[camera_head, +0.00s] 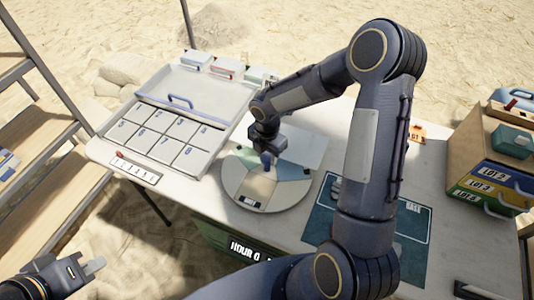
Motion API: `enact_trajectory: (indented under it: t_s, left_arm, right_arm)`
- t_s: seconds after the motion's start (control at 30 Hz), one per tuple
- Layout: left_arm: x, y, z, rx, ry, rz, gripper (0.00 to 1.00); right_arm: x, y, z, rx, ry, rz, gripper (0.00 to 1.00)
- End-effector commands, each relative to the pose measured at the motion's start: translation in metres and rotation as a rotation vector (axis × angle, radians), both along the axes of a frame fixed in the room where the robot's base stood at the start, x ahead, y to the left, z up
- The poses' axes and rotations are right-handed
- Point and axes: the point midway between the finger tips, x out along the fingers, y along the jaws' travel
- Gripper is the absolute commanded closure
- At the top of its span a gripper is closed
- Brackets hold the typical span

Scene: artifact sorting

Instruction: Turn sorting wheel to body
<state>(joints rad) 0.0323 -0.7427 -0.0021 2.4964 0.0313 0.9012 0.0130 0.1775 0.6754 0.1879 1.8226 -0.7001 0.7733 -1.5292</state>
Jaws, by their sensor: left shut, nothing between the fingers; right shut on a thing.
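The sorting wheel (292,193) is a flat round disc with pale, blue-grey and tan sectors, lying on the table near its front middle. My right gripper (266,155) reaches down over the far part of the wheel and is shut on a small blue upright knob (266,163). The fingers partly hide the knob. A small dark-framed label (249,201) lies on the wheel's near side. My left gripper (94,267) is at the bottom left, off the table's front edge, shut and empty, far from the wheel.
A tray with a numbered grid (160,135) and a blue handle stands left of the wheel. A dark teal mat (320,222) lies to the right, partly behind my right arm. Labelled lot drawers (487,172) stand at far right. Wooden shelves (35,130) stand at far left.

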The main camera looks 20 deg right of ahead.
Motion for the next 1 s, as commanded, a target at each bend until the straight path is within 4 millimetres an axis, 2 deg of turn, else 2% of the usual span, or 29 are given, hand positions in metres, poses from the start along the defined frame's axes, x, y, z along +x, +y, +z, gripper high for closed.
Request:
enact_trajectory:
  t_s: [0.13, 0.17, 0.3, 0.57, 0.67, 1.0]
  left_arm:
    - [0.000, 0.000, 0.000, 0.000, 0.000, 0.000, 1.00]
    - [0.000, 0.000, 0.000, 0.000, 0.000, 0.000, 1.00]
    - [0.000, 0.000, 0.000, 0.000, 0.000, 0.000, 1.00]
    - [0.000, 0.000, 0.000, 0.000, 0.000, 0.000, 1.00]
    - [0.000, 0.000, 0.000, 0.000, 0.000, 0.000, 1.00]
    - [0.000, 0.000, -0.002, 0.000, 0.000, 0.000, 1.00]
  right_arm:
    - [0.001, 0.000, 0.001, 0.000, -0.004, -0.001, 1.00]
    - [0.001, 0.000, 0.001, 0.000, -0.004, -0.001, 0.60]
    - [0.001, 0.000, 0.001, 0.000, -0.004, -0.001, 0.42]
    - [0.000, 0.000, 0.001, 0.000, -0.001, -0.001, 0.41]
    - [0.001, 0.000, 0.006, 0.000, -0.004, -0.002, 0.41]
    - [0.002, 0.000, 0.061, 0.000, -0.007, -0.003, 0.41]
